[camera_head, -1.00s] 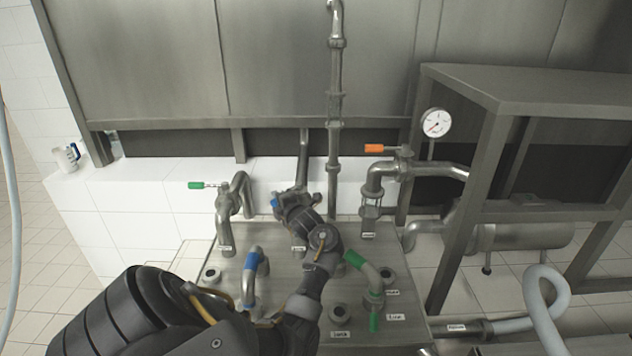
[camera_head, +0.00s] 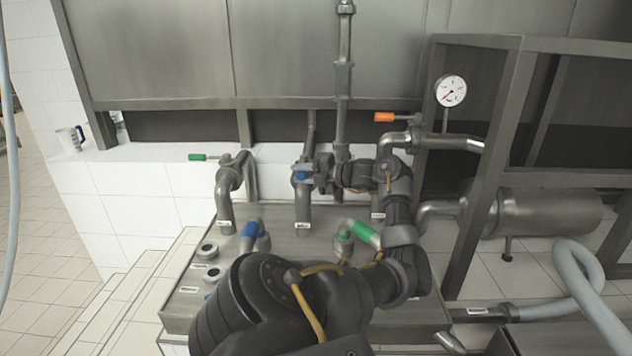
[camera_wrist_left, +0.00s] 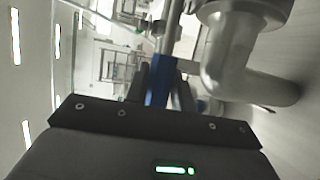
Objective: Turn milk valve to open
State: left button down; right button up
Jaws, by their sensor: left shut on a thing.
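The middle valve has a blue handle (camera_head: 301,176) on a grey upright pipe (camera_head: 303,212). My left gripper (camera_head: 305,174) is at this handle, reaching it from the right, and is shut on it. In the left wrist view the blue handle (camera_wrist_left: 157,88) sits between the dark fingers, with a grey pipe elbow (camera_wrist_left: 228,75) close to the right. The fingers hide part of the handle and valve. The labels are too small to read, so I cannot tell which valve is marked milk. My right gripper is not in view.
A green-handled valve (camera_head: 228,170) stands left and an orange-handled valve (camera_head: 390,128) right. A blue-marked pipe bend (camera_head: 252,231) and a green-marked one (camera_head: 361,234) rise from the steel top near my arm. A pressure gauge (camera_head: 451,91) is at right.

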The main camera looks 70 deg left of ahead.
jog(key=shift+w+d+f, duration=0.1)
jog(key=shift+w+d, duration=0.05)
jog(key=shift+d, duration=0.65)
pick_arm(q)
jog(key=c, duration=1.6)
grip_release()
jog(key=o, duration=0.4)
jog(key=shift+a+f, duration=0.1)
jog(key=shift+a, duration=0.05)
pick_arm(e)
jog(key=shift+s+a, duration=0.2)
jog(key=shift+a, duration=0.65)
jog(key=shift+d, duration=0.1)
